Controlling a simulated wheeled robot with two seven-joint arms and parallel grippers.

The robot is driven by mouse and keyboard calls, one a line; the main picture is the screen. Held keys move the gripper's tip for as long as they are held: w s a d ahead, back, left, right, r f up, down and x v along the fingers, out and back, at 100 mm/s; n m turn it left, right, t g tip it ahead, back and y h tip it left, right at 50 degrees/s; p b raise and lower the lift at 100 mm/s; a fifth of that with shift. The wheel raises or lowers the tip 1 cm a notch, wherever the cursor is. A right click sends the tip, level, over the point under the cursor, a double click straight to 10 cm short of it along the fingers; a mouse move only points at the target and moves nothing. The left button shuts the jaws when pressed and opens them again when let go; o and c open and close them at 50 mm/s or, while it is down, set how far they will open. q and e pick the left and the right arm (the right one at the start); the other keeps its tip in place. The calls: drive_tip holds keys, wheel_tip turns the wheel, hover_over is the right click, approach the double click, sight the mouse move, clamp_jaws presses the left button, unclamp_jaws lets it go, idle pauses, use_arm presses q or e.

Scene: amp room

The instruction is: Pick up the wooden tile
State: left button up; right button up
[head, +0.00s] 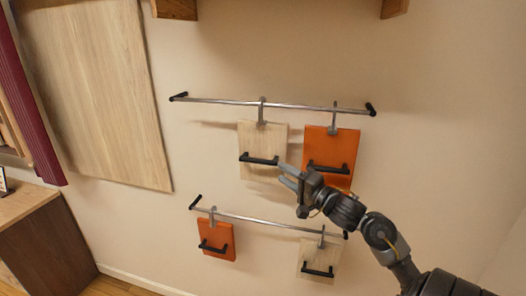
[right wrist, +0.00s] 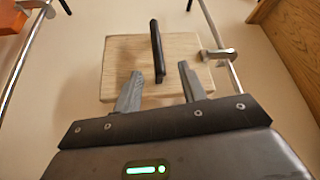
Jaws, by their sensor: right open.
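A pale wooden tile (head: 262,138) with a black bar handle (head: 259,159) hangs by a hook from the upper rail. A second, pale wooden tile (head: 317,254) hangs at the right of the lower rail. My right gripper (head: 286,176) is open and empty beside the right end of the upper wooden tile's handle. In the right wrist view, the open fingers (right wrist: 159,75) point at this wooden tile (right wrist: 122,53), one on each side of the handle (right wrist: 156,45) in the picture. I cannot tell if they touch it. My left gripper is out of view.
An orange tile (head: 332,148) hangs right of the upper wooden tile, close to my right wrist. Another orange tile (head: 215,236) hangs on the lower rail. The upper rail (head: 215,101) and lower rail (head: 265,221) stand off the wall. A wooden panel (head: 95,90) is at left.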

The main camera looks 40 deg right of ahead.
sight(262, 163)
drive_tip(key=w, duration=0.3)
drive_tip(key=shift+w+a+r+p, duration=0.25)
drive_tip(key=shift+w+p, duration=0.1)
drive_tip(key=shift+w, duration=0.05)
drive_tip(key=shift+w+r, duration=0.1)
drive_tip(key=shift+w, duration=0.1)
drive_tip(key=w+p, duration=0.1)
drive_tip(key=w, duration=0.1)
drive_tip(key=w+a+p, duration=0.1)
drive_tip(key=w, duration=0.1)
drive_tip(key=shift+w+a, duration=0.1)
drive_tip(key=shift+w, duration=0.3)
drive_tip(key=shift+s, duration=0.15)
drive_tip(key=shift+c, duration=0.7)
clamp_jaws()
